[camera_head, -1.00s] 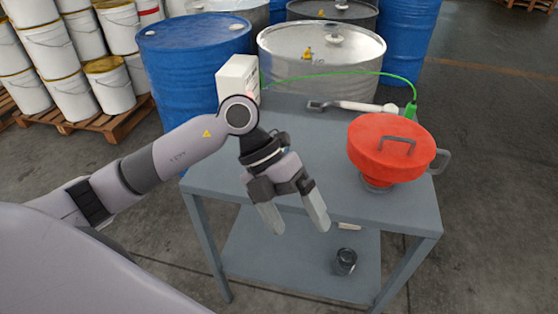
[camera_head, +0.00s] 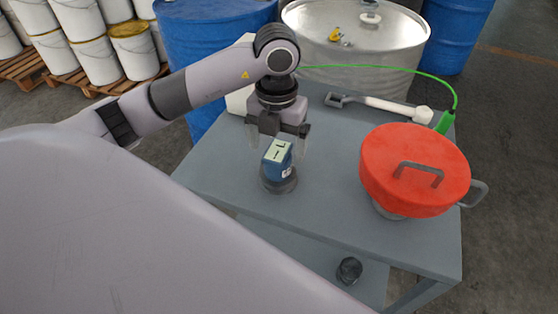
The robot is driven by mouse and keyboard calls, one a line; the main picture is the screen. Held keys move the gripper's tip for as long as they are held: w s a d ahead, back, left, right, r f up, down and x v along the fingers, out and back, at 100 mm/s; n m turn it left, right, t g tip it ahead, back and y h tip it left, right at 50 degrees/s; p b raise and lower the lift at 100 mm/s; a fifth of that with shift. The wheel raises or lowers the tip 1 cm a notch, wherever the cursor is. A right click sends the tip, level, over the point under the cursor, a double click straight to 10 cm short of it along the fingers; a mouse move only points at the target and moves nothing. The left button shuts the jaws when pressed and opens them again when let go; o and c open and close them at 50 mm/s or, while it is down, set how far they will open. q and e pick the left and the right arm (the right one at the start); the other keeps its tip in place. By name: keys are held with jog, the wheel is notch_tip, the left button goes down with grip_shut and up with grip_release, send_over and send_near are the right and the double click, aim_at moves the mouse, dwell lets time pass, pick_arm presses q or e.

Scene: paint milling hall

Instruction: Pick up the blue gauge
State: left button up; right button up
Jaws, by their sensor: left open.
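The blue gauge (camera_head: 279,158) has a pale face on top and sits on a dark round base on the grey table's top, left of the red lid. My left gripper (camera_head: 277,144) is open, pointing down, with its fingers just behind and above the gauge, one to each side as seen in the head view. I cannot tell whether the fingers touch the gauge. My right gripper is not in view.
The grey table (camera_head: 330,190) carries a red handled lid (camera_head: 412,165), a white-handled tool (camera_head: 385,106) and a green cable (camera_head: 440,90). A white box, partly hidden, stands behind my arm. Blue and silver drums (camera_head: 355,45) stand behind. A dark cup (camera_head: 349,270) is on the lower shelf.

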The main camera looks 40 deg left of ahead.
pick_arm(q)
jog(key=shift+s+d+f, duration=0.1)
jog(key=shift+f, duration=0.9)
jog(key=shift+s+d+f, duration=0.1)
jog(key=shift+f, duration=0.85)
jog(key=c, duration=1.4)
jog(key=shift+o, duration=0.2)
jog(key=shift+r, duration=0.15)
notch_tip(320, 180, up, 31)
jog(key=p, duration=0.7)
jog(key=shift+p, duration=0.4)
